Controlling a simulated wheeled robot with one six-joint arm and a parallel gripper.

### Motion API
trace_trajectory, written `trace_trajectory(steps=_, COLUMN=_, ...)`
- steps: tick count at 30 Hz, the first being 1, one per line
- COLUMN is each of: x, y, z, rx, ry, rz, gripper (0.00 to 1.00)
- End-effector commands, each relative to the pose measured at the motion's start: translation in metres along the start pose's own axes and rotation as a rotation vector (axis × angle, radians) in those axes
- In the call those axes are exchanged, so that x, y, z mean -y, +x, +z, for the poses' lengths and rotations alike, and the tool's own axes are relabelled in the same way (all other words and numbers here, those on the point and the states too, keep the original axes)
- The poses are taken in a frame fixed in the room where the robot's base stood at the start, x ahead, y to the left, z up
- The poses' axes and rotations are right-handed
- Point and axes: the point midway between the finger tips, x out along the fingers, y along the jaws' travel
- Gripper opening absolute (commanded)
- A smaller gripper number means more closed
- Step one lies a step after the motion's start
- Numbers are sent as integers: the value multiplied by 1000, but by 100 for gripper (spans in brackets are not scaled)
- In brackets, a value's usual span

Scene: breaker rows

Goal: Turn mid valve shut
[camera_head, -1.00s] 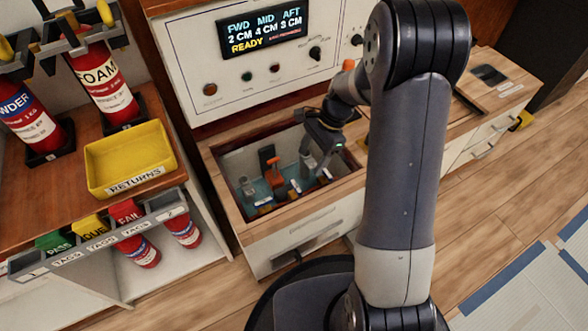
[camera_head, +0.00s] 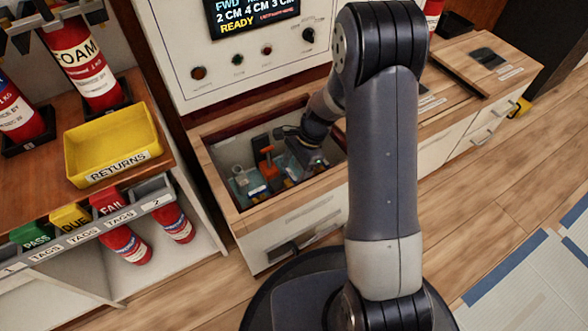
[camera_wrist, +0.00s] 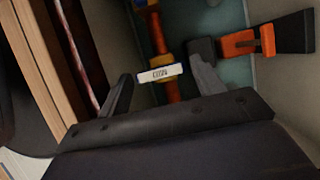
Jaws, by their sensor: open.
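My gripper (camera_head: 303,160) is down inside the open bay (camera_head: 222,160) in the counter. In the wrist view my gripper (camera_wrist: 163,72) is open. Between its fingers are a small white label (camera_wrist: 160,73) with unreadable print and part of an orange pipe or stem (camera_wrist: 158,40) with a yellow band. I cannot tell whether the fingers touch them. An orange valve handle (camera_head: 267,155) stands upright left of my gripper. An orange handle with a black end (camera_wrist: 265,42) lies beyond the right finger in the wrist view. I cannot tell which valve is the mid one; my arm hides part of the bay.
The bay has a wooden rim (camera_head: 238,218) around it. A panel with a display (camera_head: 252,20), lamps and a knob (camera_head: 308,35) rises behind. A yellow returns tray (camera_head: 112,145) and fire extinguishers (camera_head: 82,55) stand at left.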

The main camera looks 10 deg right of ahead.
Motion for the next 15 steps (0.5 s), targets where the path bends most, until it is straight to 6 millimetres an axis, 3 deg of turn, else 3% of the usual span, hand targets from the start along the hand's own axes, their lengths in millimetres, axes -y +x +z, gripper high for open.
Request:
trace_trajectory(steps=2, x=0, y=0, z=0, rx=0, ry=0, rz=0, gripper=63)
trace_trajectory(steps=13, x=0, y=0, z=0, rx=0, ry=0, rz=0, gripper=33)
trace_trajectory(steps=15, x=0, y=0, z=0, rx=0, ry=-1, rz=0, gripper=32)
